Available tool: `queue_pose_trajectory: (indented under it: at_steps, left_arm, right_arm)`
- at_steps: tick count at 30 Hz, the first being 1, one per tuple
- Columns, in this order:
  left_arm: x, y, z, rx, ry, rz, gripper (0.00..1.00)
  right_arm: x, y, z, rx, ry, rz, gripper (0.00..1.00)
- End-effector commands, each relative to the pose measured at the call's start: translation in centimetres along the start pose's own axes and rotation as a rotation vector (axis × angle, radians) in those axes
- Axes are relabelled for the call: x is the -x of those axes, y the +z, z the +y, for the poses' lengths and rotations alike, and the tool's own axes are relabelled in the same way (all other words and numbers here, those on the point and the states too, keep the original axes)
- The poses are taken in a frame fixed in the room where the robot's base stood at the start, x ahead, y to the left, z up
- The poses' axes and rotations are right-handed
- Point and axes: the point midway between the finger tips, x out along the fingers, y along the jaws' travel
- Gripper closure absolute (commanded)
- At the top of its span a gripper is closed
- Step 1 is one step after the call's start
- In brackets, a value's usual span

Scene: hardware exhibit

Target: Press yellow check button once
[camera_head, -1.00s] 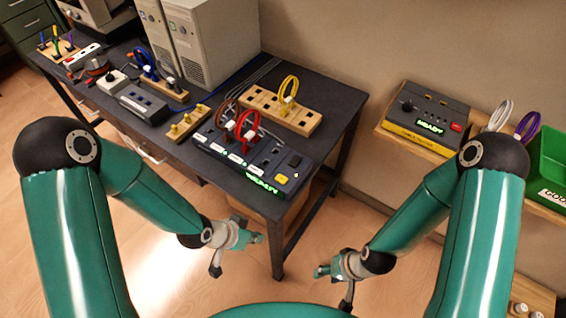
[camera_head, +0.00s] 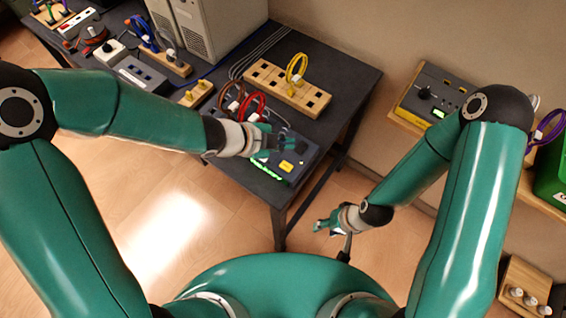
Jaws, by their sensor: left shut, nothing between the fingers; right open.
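The yellow check button (camera_head: 286,166) sits at the front right corner of the dark test box (camera_head: 303,171) on the table. A green lit display (camera_head: 268,173) is on the box's front edge, partly hidden. My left gripper (camera_head: 300,145) is shut and empty, over the box just behind and above the yellow button. I cannot tell whether it touches the box. My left gripper and forearm hide much of the box. My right gripper (camera_head: 325,225) is open and empty, off the table, in front of its right side.
Red and brown cable loops (camera_head: 252,104) rise from behind my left gripper. A wooden socket block (camera_head: 310,97) with a yellow cable loop lies behind the box. A computer tower (camera_head: 215,28) stands at the back. A shelf (camera_head: 407,124) with a control unit is at right.

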Motion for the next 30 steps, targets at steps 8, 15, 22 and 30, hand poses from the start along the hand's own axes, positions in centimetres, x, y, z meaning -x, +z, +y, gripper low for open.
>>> queue_pose_trajectory:
  at_steps: [8,15,22,30]
  left_arm:
    - [-1.8,1.1,1.3,-0.001,0.002,0.002,1.00]
    - [-4.2,2.8,3.0,-0.001,0.002,0.002,1.00]
    - [-5.8,4.0,4.2,-0.001,0.002,0.002,1.00]
    - [-6.2,4.3,4.4,-0.001,0.002,0.002,1.00]
  right_arm:
    - [-2.3,0.0,0.8,0.000,0.000,0.000,0.56]
    - [-5.5,-0.1,2.0,0.000,0.000,0.000,0.56]
    - [-7.6,-0.1,2.8,0.000,0.000,0.000,0.56]
    - [-8.1,-0.1,2.9,0.000,0.000,0.000,0.56]
